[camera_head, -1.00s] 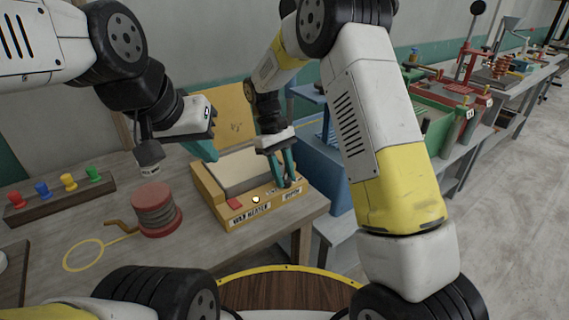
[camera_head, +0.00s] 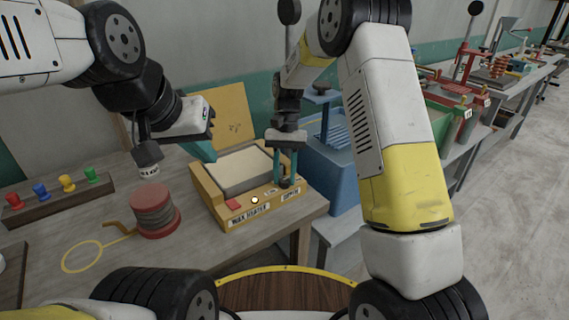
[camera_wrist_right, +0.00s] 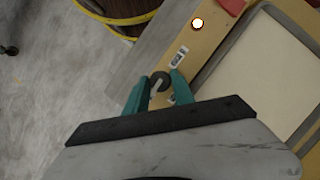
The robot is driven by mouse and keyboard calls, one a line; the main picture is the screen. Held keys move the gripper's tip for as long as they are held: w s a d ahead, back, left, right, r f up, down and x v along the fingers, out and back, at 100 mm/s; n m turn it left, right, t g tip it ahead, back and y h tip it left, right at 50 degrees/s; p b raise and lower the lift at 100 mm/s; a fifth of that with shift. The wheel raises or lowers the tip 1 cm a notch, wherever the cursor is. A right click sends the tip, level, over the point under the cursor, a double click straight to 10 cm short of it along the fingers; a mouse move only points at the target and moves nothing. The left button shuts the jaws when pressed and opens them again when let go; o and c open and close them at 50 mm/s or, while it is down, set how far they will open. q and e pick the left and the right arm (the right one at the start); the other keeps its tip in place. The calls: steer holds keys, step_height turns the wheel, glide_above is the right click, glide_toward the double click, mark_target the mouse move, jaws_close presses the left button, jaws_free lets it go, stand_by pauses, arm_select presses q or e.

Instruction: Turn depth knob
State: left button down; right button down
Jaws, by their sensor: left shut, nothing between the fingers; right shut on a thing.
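The knob (camera_wrist_right: 160,82) is a dark round knob with a pale pointer mark, at the right end of the wooden-yellow wax heater's front (camera_head: 240,222). It shows only as a small dark spot in the head view (camera_head: 285,184). My right gripper (camera_wrist_right: 156,88) has its teal fingers closed on the knob, one on each side; in the head view the gripper (camera_head: 284,180) points down at that corner. My left gripper (camera_head: 204,152) is shut and empty, above the heater's back left corner.
The heater has a pale top pad (camera_head: 240,168), a red button (camera_head: 234,204) and a lit round lamp (camera_head: 254,200). A red spool (camera_head: 154,212) with a crank stands to its left. A rack of coloured pegs (camera_head: 60,192) lies further left. A blue machine (camera_head: 335,175) stands to the right.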

steer(key=shift+m, duration=0.4)
steer(key=c, duration=1.1)
jaws_free()
steer(key=shift+r, duration=0.1)
steer(key=v, duration=0.7)
steer(key=shift+w+d+r, duration=0.15)
steer(key=shift+r, duration=0.15)
steer(key=shift+r, duration=0.1)
